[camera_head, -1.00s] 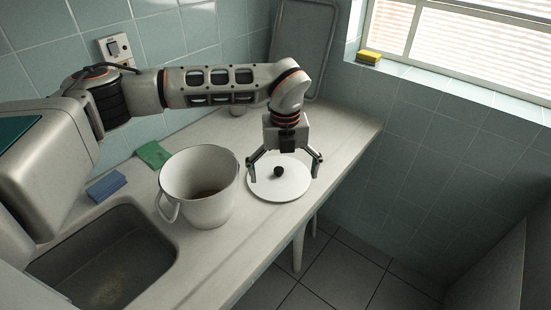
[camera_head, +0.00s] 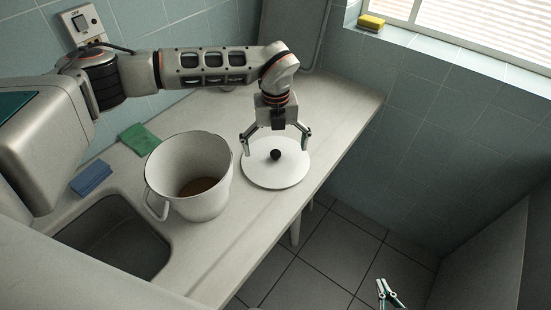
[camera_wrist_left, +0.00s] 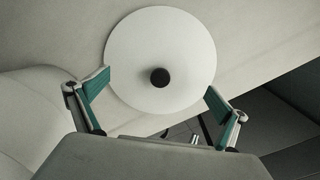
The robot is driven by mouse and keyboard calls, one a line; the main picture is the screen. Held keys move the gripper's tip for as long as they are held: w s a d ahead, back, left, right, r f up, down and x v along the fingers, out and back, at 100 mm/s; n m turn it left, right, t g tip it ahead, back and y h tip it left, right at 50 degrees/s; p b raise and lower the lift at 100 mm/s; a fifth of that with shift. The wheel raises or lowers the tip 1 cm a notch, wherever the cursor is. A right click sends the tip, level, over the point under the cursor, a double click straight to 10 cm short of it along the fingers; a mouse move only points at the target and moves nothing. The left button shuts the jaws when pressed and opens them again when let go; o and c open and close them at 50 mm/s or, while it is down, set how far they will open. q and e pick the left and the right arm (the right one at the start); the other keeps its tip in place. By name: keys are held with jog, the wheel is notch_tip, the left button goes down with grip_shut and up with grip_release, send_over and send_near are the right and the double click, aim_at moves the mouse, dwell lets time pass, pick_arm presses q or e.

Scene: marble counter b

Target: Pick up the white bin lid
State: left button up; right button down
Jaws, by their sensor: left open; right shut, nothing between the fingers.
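The white bin lid (camera_head: 276,176) is a flat round disc with a small black knob (camera_head: 275,155) at its middle. It lies on the counter to the right of the white bin. My left gripper (camera_head: 275,150) is above the lid, open, with its fingers apart on either side of the knob and not touching it. In the left wrist view, the lid (camera_wrist_left: 160,40) and knob (camera_wrist_left: 160,77) sit between the open fingers of my left gripper (camera_wrist_left: 158,86). My right gripper (camera_head: 383,283) is shut and empty, low at the bottom right, away from the lid.
The white bin (camera_head: 214,207), with a side handle and something brown inside, stands just left of the lid. A sink (camera_head: 115,240), a blue sponge (camera_head: 91,178) and a green cloth (camera_head: 140,138) are further left. The counter edge drops to a tiled floor (camera_head: 320,262).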

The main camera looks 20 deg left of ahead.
pick_arm(q)
jog(key=shift+f, duration=1)
grip_shut()
